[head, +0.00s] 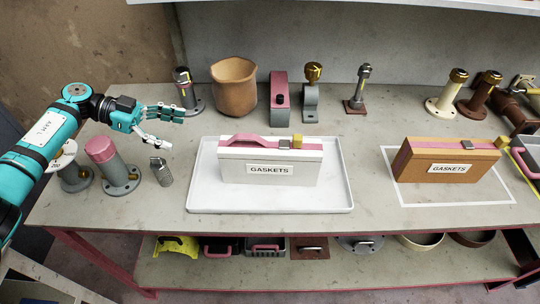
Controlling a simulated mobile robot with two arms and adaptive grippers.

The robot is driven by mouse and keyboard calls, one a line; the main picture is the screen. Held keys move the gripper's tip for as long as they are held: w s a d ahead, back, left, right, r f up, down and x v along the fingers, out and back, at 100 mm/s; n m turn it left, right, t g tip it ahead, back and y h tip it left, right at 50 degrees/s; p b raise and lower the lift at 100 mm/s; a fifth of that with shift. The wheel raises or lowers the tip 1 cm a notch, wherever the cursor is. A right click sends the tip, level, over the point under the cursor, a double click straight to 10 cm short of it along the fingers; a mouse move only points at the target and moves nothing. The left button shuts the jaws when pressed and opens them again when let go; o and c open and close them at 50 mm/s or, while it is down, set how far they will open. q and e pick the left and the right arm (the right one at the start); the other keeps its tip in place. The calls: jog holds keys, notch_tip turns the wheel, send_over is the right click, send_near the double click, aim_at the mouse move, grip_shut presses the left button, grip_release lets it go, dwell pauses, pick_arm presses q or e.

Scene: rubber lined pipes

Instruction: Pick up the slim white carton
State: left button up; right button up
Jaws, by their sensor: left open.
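The slim white carton (245,170) stands upright on a white tray (332,203) near the middle of the bench. Its front bears a "GASKETS" label, and a pink handle and a small yellow block show on its top. My left gripper (181,127) is open and empty, its fingers pointing right, to the left of the carton and apart from it. My right gripper is not in view.
A brown "GASKETS" box (420,172) stands in a white outline at right. A pink-capped pipe (112,165) and a small grey cylinder (160,171) stand below my left gripper. A clay pot (235,88) and several fittings line the back.

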aim_at(221, 148)
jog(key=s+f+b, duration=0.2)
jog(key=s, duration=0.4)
pick_arm(q)
jog(key=x, duration=0.4)
jog(key=s+b+x, duration=0.1)
jog(key=x, duration=0.7)
jog(key=shift+s+d, duration=0.15)
jog(key=shift+d, duration=0.2)
jog(key=x, duration=0.1)
jog(key=b+x, duration=0.2)
jog(key=shift+s+d+f, duration=0.2)
jog(key=shift+s+d, duration=0.05)
jog(key=shift+s, duration=0.1)
jog(key=shift+d+b, duration=0.35)
jog(key=shift+d, duration=0.1)
jog(key=c, duration=1.5)
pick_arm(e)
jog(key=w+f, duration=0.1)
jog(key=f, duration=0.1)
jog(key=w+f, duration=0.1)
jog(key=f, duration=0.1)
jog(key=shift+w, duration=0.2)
